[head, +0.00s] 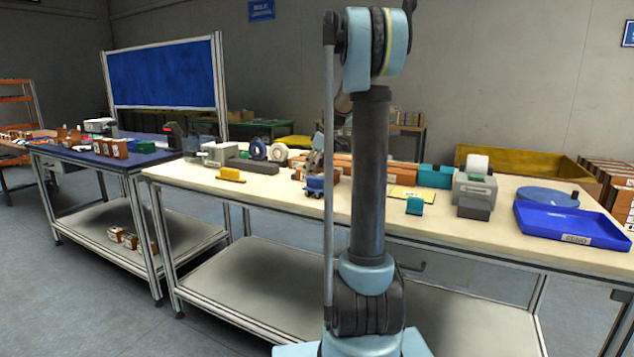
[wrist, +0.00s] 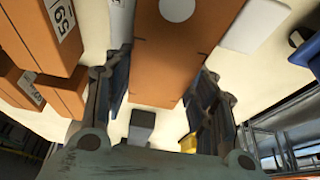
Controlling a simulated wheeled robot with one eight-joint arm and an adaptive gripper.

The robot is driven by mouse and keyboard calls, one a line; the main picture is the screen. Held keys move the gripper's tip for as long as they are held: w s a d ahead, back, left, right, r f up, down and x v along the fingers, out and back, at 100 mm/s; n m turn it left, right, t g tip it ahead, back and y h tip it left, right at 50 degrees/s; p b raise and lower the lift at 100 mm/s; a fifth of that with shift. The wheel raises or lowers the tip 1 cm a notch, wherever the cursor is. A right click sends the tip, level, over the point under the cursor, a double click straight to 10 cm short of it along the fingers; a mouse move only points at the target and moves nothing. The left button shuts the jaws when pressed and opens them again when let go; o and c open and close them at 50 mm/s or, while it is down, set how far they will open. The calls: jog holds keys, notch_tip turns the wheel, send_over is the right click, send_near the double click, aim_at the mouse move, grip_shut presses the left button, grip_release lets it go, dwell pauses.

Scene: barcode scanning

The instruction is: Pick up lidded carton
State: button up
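An orange-brown carton (wrist: 158,50) with a pale round spot on top fills the middle of the wrist view. It lies between the two dark blue finger pads of my gripper (wrist: 161,85). The fingers stand apart, one on each side, with a narrow pale strip of table showing beside the left one. I see no clear contact. In the head view my gripper (head: 315,184) is low over the cream bench, partly hidden by my arm, beside orange-brown cartons (head: 342,163). I cannot tell there which one is between the fingers.
Other orange-brown boxes (wrist: 42,35) stand close on the left in the wrist view, one with a white label. The cream bench (head: 470,225) also holds a grey label printer (head: 474,186), a blue tray (head: 570,224) and a yellow block (head: 231,174). Its front middle is mostly clear.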

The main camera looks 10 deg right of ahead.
jog(key=shift+r, duration=0.15)
notch_tip(320, 180, up, 10)
jog(key=shift+r, duration=0.15)
dwell(0.5)
